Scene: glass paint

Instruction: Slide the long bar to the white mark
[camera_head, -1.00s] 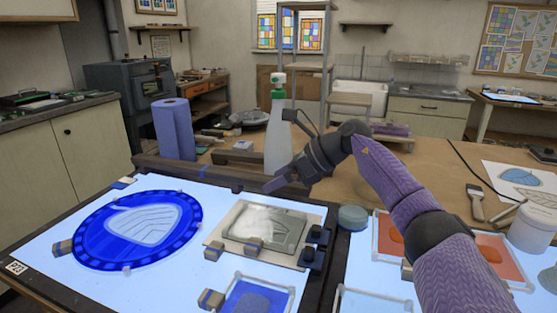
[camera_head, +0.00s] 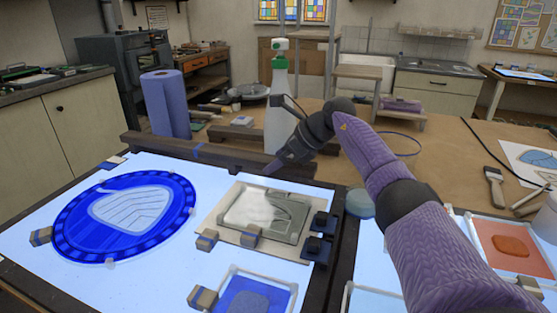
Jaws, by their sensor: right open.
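The long bar (camera_head: 235,156) is dark brown and lies along the far edge of the light table. A blue band (camera_head: 197,150) crosses it left of the middle. A small white piece with a blue end (camera_head: 112,162) lies by the table's far left corner; I cannot tell whether it is the white mark. My right gripper (camera_head: 273,168) is open, pointing down-left, with its tips overlapping the bar's right part. I cannot tell whether it touches the bar. My left gripper is not in view.
A spray bottle (camera_head: 279,105) and a purple paper roll (camera_head: 166,105) stand behind the bar. A blue glass disc (camera_head: 75,225) and a grey glass panel (camera_head: 290,224) lie on the light table (camera_head: 150,285). A round jar lid (camera_head: 360,203) sits near my right forearm.

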